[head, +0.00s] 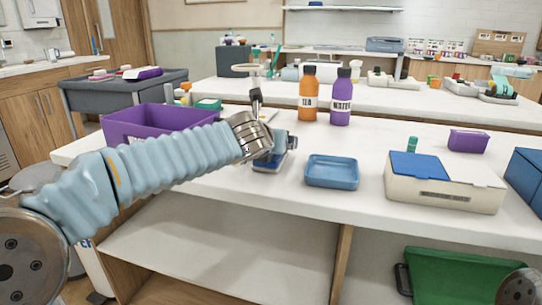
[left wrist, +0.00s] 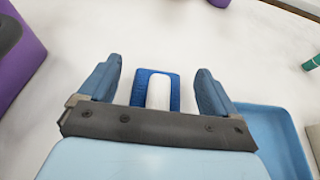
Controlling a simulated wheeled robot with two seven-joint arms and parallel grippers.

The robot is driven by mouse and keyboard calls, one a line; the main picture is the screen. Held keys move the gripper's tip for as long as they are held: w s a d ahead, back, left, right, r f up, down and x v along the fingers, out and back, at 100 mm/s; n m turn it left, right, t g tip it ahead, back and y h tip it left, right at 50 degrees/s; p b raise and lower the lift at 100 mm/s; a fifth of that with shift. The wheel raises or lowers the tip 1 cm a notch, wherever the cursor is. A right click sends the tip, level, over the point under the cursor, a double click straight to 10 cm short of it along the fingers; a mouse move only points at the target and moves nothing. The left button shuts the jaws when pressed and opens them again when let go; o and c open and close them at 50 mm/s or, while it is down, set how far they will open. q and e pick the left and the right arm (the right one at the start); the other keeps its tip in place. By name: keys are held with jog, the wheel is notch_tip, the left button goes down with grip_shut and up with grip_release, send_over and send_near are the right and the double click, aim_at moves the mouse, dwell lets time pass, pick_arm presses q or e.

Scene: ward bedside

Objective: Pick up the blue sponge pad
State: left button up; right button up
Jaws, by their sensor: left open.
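The blue sponge pad (left wrist: 174,92), a flat blue rectangle with a white middle, lies on the white counter in the left wrist view. My left gripper (left wrist: 160,72) is open, with one finger on each side of the pad and a visible gap to each. The pad's near end is hidden behind the gripper's front bar. In the head view my left gripper (head: 272,158) is low over the counter, left of the blue tray, and mostly hides the pad. My right gripper is not seen.
The blue tray (head: 332,184) is close on the right; its rim also shows in the left wrist view (left wrist: 288,142). A purple bin (head: 125,122) stands left. Orange (head: 308,98) and purple (head: 341,100) bottles stand behind. A white box with blue lid (head: 440,192) is farther right.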

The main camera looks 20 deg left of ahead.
pick_arm(q)
jog(key=c, duration=1.1)
